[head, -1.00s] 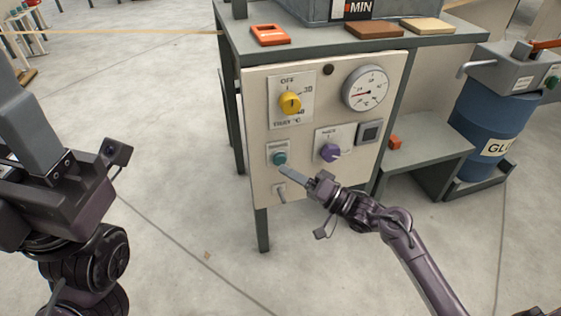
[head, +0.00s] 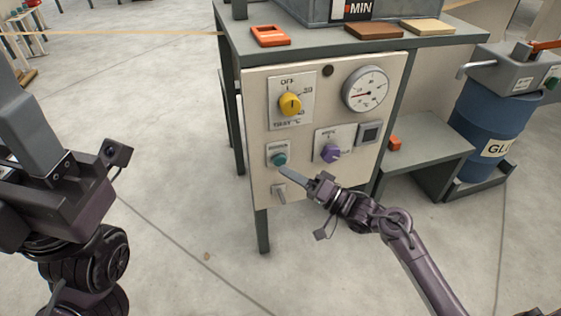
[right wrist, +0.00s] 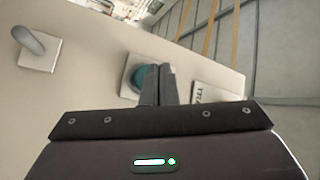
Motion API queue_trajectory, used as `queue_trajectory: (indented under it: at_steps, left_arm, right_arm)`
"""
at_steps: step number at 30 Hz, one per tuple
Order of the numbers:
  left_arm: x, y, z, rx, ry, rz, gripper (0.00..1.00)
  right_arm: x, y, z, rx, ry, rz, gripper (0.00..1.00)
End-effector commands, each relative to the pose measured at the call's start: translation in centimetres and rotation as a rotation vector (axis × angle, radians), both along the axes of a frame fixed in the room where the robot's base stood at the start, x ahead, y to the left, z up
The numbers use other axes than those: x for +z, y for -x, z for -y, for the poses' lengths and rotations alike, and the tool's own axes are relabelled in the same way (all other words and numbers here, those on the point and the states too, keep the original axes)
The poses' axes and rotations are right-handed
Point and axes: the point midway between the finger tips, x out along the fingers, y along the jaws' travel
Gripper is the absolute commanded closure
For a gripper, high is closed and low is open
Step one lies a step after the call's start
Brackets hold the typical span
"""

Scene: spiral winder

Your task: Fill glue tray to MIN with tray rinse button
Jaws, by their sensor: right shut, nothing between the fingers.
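The teal button (head: 279,159) sits on a small plate low on the left of the pale control panel (head: 300,220); its label is too small to read surely. My right gripper (head: 283,172) is shut and empty, its fingertips at or just in front of the button's lower edge. In the right wrist view the shut fingers (right wrist: 158,70) partly cover the teal button (right wrist: 143,77); I cannot tell whether they touch it. The glue tray (head: 325,10) on the table top shows only its lower front, with a MIN mark. My left gripper is not clearly visible.
A blue glue barrel (head: 490,120) stands at the right.

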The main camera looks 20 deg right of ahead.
Motion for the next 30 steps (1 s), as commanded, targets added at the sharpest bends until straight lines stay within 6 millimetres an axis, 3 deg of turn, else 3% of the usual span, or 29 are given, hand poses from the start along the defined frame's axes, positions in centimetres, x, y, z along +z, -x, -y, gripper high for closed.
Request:
queue_trajectory:
  at_steps: [30]
  left_arm:
    - [0.4,-0.06,0.02,-0.001,0.0,-0.002,0.48]
  right_arm:
    - [0.17,-0.7,-0.01,0.0,0.001,0.001,1.0]
